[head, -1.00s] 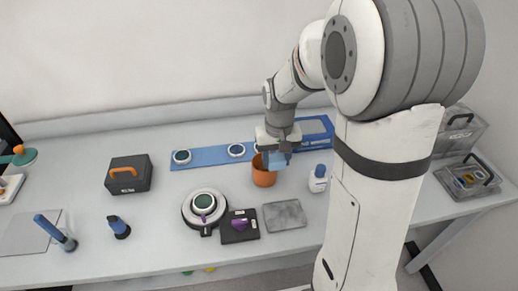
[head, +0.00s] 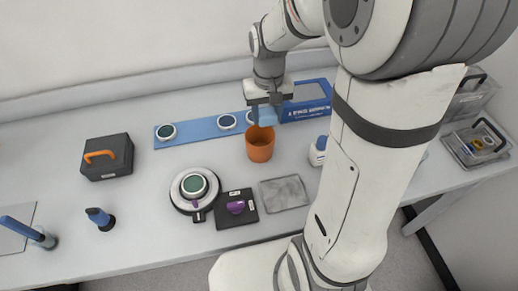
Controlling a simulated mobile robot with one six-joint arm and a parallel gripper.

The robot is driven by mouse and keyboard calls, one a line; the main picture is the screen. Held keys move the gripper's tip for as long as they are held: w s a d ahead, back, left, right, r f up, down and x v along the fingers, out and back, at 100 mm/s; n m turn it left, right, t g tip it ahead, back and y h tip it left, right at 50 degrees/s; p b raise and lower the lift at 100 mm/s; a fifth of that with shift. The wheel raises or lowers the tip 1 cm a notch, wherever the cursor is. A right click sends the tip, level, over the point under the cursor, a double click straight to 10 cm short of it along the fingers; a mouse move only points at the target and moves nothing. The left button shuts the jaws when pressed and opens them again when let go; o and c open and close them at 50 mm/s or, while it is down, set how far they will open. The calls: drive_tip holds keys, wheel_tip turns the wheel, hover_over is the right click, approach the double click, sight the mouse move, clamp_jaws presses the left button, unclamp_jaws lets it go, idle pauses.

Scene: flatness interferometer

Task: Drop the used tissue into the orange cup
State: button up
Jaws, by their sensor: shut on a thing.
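The orange cup (head: 260,148) stands upright on the bench, and its open rim shows. My gripper (head: 266,104) points down above and slightly behind the cup in the head view. It is shut on a light blue tissue (head: 267,117), which hangs below the fingers. The tissue's lower edge appears close to the cup's far rim; I cannot tell whether it touches or is over the opening.
A blue strip with several round optics (head: 195,131) lies left of the cup. A blue box (head: 308,102) stands behind right, and a white bottle (head: 318,152) stands right. A round instrument (head: 195,190), a black tray (head: 236,209) and a grey plate (head: 284,193) lie in front.

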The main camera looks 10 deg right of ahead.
drive_tip(key=shift+f, duration=0.65)
drive_tip(key=o, duration=1.1)
drive_tip(key=shift+r, duration=0.1)
wheel_tip(320, 180, up, 8)
drive_tip(key=shift+f, duration=0.1)
